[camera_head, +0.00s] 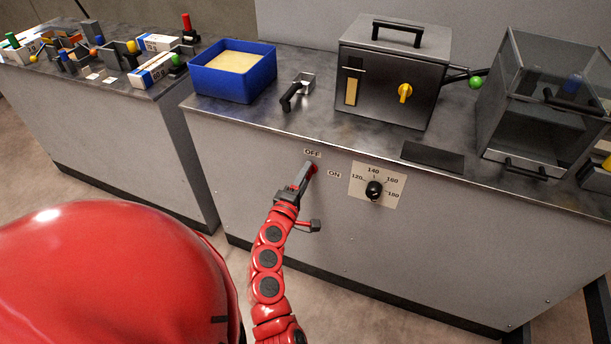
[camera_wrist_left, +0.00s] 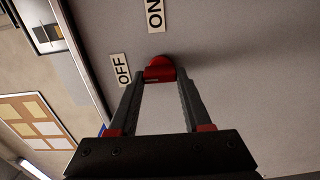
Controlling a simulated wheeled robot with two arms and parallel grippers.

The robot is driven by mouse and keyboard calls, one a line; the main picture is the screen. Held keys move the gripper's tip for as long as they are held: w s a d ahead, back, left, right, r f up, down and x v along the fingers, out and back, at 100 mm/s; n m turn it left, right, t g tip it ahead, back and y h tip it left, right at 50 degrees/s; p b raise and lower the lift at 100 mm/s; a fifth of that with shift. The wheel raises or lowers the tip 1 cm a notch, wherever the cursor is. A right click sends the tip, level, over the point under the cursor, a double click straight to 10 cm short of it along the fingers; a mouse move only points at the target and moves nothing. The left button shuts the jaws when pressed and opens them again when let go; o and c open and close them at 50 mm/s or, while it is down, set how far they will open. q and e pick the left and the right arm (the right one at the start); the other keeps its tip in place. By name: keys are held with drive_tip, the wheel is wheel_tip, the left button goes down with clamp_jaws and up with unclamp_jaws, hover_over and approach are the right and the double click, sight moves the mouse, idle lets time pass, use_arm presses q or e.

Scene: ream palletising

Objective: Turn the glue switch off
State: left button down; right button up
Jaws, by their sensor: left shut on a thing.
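The red glue switch (camera_head: 313,168) is on the front panel of the grey counter, beside an OFF label (camera_head: 312,153) and an ON label (camera_head: 334,174). In the left wrist view the red switch (camera_wrist_left: 160,70) sits between the fingertips, near the OFF label (camera_wrist_left: 121,70) and the ON label (camera_wrist_left: 155,15). My left gripper (camera_head: 308,172) reaches up to the panel and is shut on the switch; its fingers (camera_wrist_left: 160,82) also show in the wrist view. The exact angle of the switch is partly hidden by the fingers. My right gripper is not in view.
A temperature dial (camera_head: 374,189) is right of the switch on the same panel. On the counter stand a blue bin (camera_head: 232,85), a black-handled tool (camera_head: 292,95), a metal box with a yellow knob (camera_head: 390,75) and a clear-walled case (camera_head: 540,100). A cluttered second table (camera_head: 150,130) is at left.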

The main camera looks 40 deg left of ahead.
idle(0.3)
use_arm(q)
drive_tip(key=shift+c, duration=1.7)
unclamp_jaws()
drive_tip(key=v, duration=1.7)
drive_tip(key=shift+s+d+b, duration=0.15)
drive_tip(key=shift+s+b, duration=0.05)
drive_tip(key=shift+b, duration=0.25)
